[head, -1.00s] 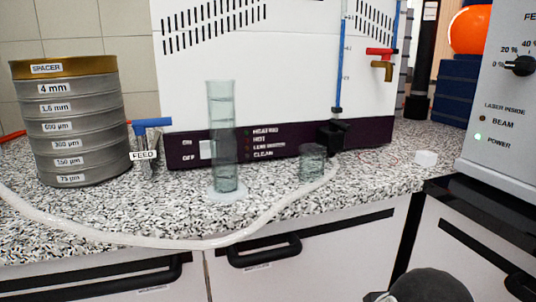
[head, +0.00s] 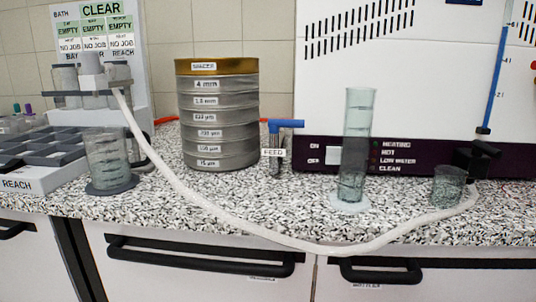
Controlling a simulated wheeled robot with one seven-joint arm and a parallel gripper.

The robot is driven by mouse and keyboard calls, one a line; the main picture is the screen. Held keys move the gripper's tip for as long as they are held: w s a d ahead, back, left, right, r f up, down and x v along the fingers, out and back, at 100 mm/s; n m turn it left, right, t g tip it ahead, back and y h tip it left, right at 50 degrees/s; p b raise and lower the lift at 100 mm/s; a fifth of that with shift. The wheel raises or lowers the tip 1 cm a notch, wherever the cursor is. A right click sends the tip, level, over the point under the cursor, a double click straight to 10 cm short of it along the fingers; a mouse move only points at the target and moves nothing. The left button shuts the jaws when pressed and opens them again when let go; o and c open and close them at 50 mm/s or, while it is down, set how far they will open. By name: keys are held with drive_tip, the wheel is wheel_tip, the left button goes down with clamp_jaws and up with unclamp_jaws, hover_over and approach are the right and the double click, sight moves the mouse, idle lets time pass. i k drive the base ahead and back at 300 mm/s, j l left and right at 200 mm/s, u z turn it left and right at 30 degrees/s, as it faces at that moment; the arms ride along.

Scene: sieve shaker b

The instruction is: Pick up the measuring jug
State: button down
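A wide clear vessel with marks on its wall (head: 108,158) stands upright on a dark round base at the left of the counter; it looks most like the measuring jug. A tall clear graduated cylinder (head: 356,140) stands upright on a pale round foot right of the middle. A small clear beaker (head: 447,184) stands near the right edge. My gripper is not in view.
A sieve stack (head: 217,120) stands behind the middle, beside a blue-handled feed tap (head: 285,125). A pale hose (head: 215,212) droops along the counter's front from the bottle rack (head: 95,92) towards the beaker. A dark compartment tray (head: 40,150) lies left of the jug.

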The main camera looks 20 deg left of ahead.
sight(106, 147)
drive_tip(key=u, duration=1.65)
